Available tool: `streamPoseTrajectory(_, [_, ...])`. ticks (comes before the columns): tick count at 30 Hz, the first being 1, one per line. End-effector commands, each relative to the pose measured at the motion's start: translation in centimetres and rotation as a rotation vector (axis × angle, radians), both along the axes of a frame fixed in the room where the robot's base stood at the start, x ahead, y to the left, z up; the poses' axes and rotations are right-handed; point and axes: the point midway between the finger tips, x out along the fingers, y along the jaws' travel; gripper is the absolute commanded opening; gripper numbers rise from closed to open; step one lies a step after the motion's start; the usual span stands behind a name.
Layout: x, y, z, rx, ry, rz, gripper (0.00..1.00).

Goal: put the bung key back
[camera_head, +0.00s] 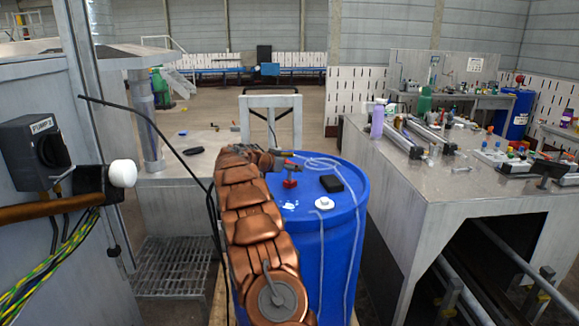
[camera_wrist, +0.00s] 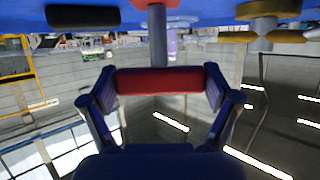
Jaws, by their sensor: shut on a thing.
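The bung key has a red bar handle (camera_wrist: 158,83) and a grey shaft (camera_wrist: 157,35) in the wrist view, which is upside down. My gripper (camera_wrist: 160,88) is shut on the red handle, one finger at each end. The shaft runs towards the top of the blue drum (camera_head: 343,235); its far end is cut off by the frame edge, so I cannot tell whether it is seated. In the head view my gripper (camera_head: 277,159) is low over the drum's far left top, close above a small red part (camera_head: 290,183).
On the drum top are a black box (camera_head: 331,184), a white cap (camera_head: 325,203) and a clear hose. A brass-coloured fitting (camera_wrist: 272,28) shows in the wrist view. A grey bench (camera_head: 480,222) with equipment stands right, a pump switch box (camera_head: 33,145) left.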

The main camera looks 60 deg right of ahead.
Motion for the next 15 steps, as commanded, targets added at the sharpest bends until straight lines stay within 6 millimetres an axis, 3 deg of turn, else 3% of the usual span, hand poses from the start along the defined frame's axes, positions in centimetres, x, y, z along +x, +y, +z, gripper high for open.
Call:
streamPoseTrajectory(1, [0.01,0.0,-0.17,-0.001,-0.001,0.0,0.47])
streamPoseTrajectory(2, [0.01,0.01,-0.09,0.0,-0.001,0.0,0.9])
streamPoseTrajectory(3, [0.0,0.01,-0.04,0.0,0.0,0.0,0.94])
streamPoseTrajectory(5, [0.0,0.01,-0.05,0.0,0.0,0.0,1.0])
streamPoseTrajectory(15, [0.0,0.0,-0.01,0.0,0.0,0.0,1.0])
